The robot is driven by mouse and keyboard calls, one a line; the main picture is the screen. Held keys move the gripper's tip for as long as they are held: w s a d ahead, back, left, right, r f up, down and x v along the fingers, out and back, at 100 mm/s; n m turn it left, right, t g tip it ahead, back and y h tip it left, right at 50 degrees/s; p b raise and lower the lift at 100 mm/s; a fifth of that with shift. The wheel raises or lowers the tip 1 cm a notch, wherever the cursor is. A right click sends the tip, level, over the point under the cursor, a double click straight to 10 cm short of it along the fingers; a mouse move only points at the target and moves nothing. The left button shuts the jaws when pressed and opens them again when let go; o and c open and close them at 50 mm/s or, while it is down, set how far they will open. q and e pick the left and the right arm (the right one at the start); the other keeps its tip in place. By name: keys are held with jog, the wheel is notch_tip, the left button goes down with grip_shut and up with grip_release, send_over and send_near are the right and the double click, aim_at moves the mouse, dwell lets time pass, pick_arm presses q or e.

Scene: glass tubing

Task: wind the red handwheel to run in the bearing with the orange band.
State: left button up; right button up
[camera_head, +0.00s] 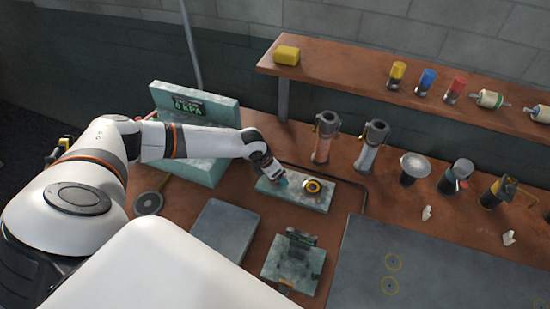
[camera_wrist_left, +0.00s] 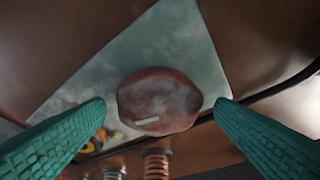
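The red handwheel (camera_wrist_left: 160,101) shows in the left wrist view as a worn red disc with a pale mark near its lower edge. It is over a pale teal base plate (camera_head: 305,199). My left gripper (camera_head: 277,181) is at the left end of that plate; in the left wrist view its green ribbed fingers (camera_wrist_left: 160,104) are open on either side of the handwheel, with visible gaps. In the head view the gripper hides the handwheel. The bearing with the orange band (camera_head: 312,186) sits on the right part of the plate and is partly visible in the left wrist view (camera_wrist_left: 91,143).
Behind the plate stand two upright cylinders (camera_head: 325,138). A teal box with a kPa display (camera_head: 188,106) stands left, near my arm. A grey slab (camera_head: 232,230) and a teal fixture (camera_head: 294,262) lie in front. A raised shelf (camera_head: 340,73) runs behind.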

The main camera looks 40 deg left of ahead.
pick_arm(q)
jog(key=b+v, duration=0.3)
jog(key=v, duration=0.9)
dwell(0.5)
